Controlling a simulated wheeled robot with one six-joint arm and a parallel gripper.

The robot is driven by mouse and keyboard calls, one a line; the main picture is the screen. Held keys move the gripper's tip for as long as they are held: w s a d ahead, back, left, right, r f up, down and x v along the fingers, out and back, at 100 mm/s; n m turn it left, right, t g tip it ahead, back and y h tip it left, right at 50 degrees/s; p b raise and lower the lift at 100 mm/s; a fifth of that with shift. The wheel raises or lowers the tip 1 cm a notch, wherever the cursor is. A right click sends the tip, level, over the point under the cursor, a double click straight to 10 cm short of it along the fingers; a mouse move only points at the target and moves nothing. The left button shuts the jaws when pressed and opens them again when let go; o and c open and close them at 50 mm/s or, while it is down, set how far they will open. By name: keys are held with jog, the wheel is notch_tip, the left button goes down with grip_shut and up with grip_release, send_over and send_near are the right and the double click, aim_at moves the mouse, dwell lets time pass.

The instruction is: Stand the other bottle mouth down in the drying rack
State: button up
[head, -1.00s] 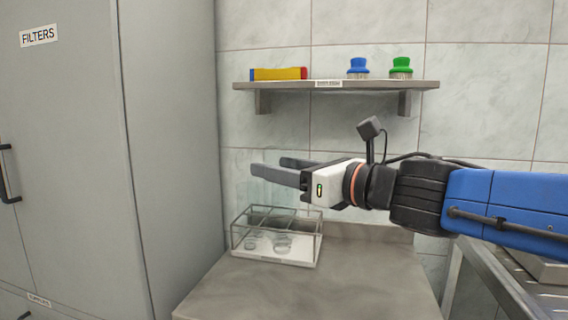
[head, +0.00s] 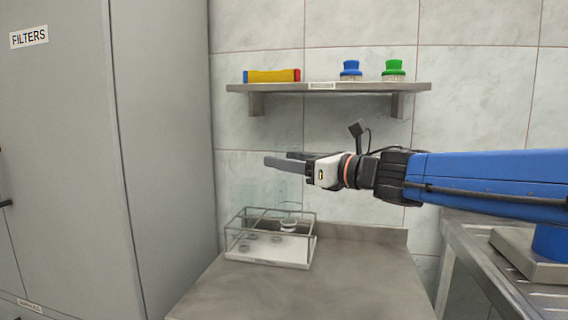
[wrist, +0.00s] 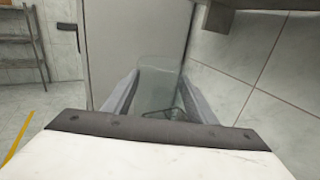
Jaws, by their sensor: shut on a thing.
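My gripper (head: 276,158) is shut on a clear, pale glass bottle and reaches leftward above the drying rack. The bottle is very faint in the head view (head: 262,188); in the wrist view the bottle (wrist: 157,88) shows between the two fingers. Its lower end seems to be over the rack, where a pale ring (head: 289,226) shows; I cannot tell surely whether that ring is its mouth. The drying rack (head: 266,261) is a thin-framed box with a white base and several small rings, on the counter. A second bottle cannot be made out clearly.
A grey cabinet (head: 165,150) stands left of the rack. The counter (head: 330,280) is clear to the right.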

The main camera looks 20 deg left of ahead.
jog(key=w, duration=1.1)
notch_tip(320, 180, down, 13)
jog(key=shift+a, duration=0.3)
jog(key=shift+f, duration=0.65)
dwell(0.5)
jog(key=o, duration=1.4)
